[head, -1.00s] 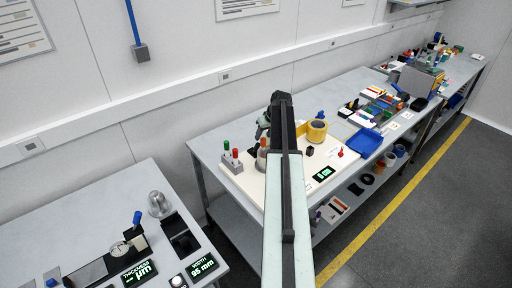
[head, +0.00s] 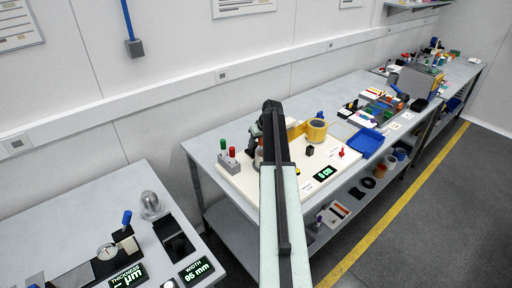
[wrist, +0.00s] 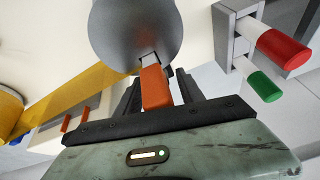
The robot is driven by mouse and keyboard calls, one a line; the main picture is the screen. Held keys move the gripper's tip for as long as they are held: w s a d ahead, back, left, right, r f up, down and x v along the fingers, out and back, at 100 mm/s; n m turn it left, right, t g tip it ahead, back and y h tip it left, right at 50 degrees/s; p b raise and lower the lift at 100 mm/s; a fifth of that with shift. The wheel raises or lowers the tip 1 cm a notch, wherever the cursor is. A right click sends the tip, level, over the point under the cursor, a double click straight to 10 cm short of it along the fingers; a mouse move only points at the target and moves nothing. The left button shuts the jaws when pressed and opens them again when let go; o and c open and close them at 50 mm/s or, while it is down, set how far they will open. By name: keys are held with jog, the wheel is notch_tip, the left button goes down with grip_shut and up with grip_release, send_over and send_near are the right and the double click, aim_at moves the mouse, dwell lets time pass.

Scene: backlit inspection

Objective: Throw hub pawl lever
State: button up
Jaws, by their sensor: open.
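In the wrist view, an orange pawl lever (wrist: 155,88) sticks out on a short metal stem from a round grey hub (wrist: 135,30). My gripper (wrist: 158,82) is open, with one dark finger on each side of the lever. I cannot tell whether either finger touches it. In the head view my gripper (head: 271,132) is at the back of the cream board, mostly hidden behind my own arm. The lever is hidden there too.
A grey block with red and green pegs (head: 228,160) stands close on the left; its red peg also shows in the wrist view (wrist: 283,48). A yellow tape roll (head: 317,131) and a small black display (head: 325,173) are to the right on the cream board (head: 236,182).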

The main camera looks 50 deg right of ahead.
grip_shut()
jog(key=shift+r, duration=0.1)
dwell(1.2)
